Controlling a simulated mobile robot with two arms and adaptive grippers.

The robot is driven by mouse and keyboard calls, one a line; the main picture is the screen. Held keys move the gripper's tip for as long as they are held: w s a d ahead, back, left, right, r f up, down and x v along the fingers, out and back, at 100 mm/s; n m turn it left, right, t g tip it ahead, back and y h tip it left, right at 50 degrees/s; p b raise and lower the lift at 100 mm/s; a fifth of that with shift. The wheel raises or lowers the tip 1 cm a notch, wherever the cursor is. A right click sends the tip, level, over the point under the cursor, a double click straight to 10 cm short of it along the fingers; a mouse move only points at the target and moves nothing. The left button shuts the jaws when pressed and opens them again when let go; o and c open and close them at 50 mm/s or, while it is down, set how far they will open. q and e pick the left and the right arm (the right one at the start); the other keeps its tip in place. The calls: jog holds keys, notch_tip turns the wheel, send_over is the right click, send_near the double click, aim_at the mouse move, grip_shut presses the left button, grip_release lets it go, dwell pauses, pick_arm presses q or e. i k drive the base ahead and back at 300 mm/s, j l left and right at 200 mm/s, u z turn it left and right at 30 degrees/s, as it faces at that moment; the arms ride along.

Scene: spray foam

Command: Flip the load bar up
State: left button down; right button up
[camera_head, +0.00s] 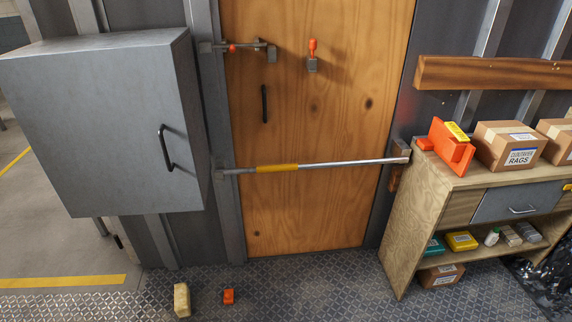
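The load bar (335,163) is a silver bar with a yellow sleeve (277,168). It lies nearly level across the lower middle of a wooden door (325,110). Its left end meets a bracket (222,171) on the grey door post. Its right end reaches a wooden block (399,160) beside the shelf; how it is held there is too small to tell. Neither of my grippers shows in the head view.
A grey cabinet (95,125) with a black handle stands at the left. A wooden shelf unit (430,190) with boxes and an orange item (450,148) stands at the right. A tan block (181,300) and an orange block (229,296) lie on the floor. The floor before the door is otherwise clear.

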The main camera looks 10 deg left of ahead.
aim_at(292, 167)
jog(key=i+l, duration=0.2)
jog(key=i, duration=0.25)
jog(key=i+l, duration=0.2)
jog(key=i, duration=0.3)
jog(key=i+l, duration=0.15)
jog(key=i, duration=0.3)
jog(key=i+l, duration=0.2)
jog(key=i, duration=0.3)
